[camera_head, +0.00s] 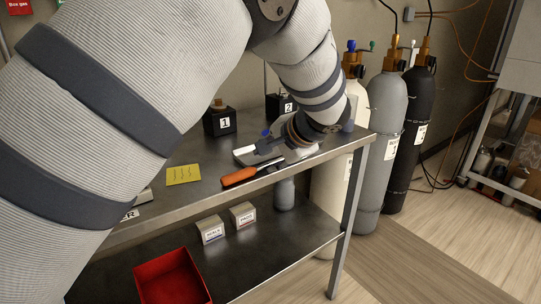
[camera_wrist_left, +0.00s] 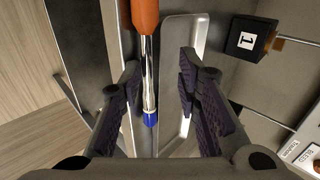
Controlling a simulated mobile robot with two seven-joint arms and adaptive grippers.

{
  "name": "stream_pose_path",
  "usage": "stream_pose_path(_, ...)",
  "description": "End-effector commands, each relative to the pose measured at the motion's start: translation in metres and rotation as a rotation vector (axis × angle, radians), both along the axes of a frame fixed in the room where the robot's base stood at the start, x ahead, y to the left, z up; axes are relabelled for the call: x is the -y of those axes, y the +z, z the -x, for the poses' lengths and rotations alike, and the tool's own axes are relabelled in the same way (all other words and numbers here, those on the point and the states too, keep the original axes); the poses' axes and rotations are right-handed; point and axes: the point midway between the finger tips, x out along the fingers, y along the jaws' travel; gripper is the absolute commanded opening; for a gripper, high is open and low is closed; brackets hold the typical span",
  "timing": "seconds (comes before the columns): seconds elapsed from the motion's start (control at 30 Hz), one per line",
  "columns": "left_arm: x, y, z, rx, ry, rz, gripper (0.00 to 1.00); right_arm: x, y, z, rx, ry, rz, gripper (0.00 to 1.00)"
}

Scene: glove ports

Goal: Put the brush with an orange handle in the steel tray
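The brush (camera_head: 240,177) has an orange handle, a steel ferrule and a blue tip. It lies along the front of the steel bench top, and also shows in the left wrist view (camera_wrist_left: 147,60). The steel tray (camera_wrist_left: 190,35) lies right beside it there, with a raised rim; in the head view the tray (camera_head: 245,155) is partly hidden by my gripper. My left gripper (camera_wrist_left: 160,68) is open, its fingers on either side of the brush's ferrule and tip in the picture. I cannot tell whether they touch it. My right gripper is not in view.
A black block marked 1 (camera_head: 220,121) and one marked 2 (camera_head: 281,105) stand at the back of the bench. A yellow note (camera_head: 183,174) lies to the left. Below are two small boxes and a red bin (camera_head: 172,279). Gas cylinders (camera_head: 384,150) stand to the right.

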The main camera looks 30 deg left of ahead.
Motion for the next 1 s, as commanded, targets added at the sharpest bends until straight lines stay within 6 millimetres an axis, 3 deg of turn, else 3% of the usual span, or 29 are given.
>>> stream_pose_path(0.23,0.001,0.012,0.0,0.003,0.001,0.001,0.3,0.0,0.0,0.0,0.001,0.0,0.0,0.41)
stream_pose_path(0.5,0.05,0.067,0.021,0.011,-0.002,-0.002,0.3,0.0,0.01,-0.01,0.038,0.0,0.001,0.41)
stream_pose_path(0.77,0.077,0.09,0.034,-0.002,-0.001,0.003,0.3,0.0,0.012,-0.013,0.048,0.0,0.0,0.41)
stream_pose_path(0.87,0.08,0.047,0.04,-0.064,-0.023,0.066,0.3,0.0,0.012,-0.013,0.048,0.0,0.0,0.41)
stream_pose_path(0.97,0.088,-0.06,0.069,-0.197,-0.053,0.244,0.3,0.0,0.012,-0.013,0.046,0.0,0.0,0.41)
stream_pose_path(1.0,0.094,-0.109,0.093,-0.25,-0.051,0.338,0.3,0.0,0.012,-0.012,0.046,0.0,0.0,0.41)
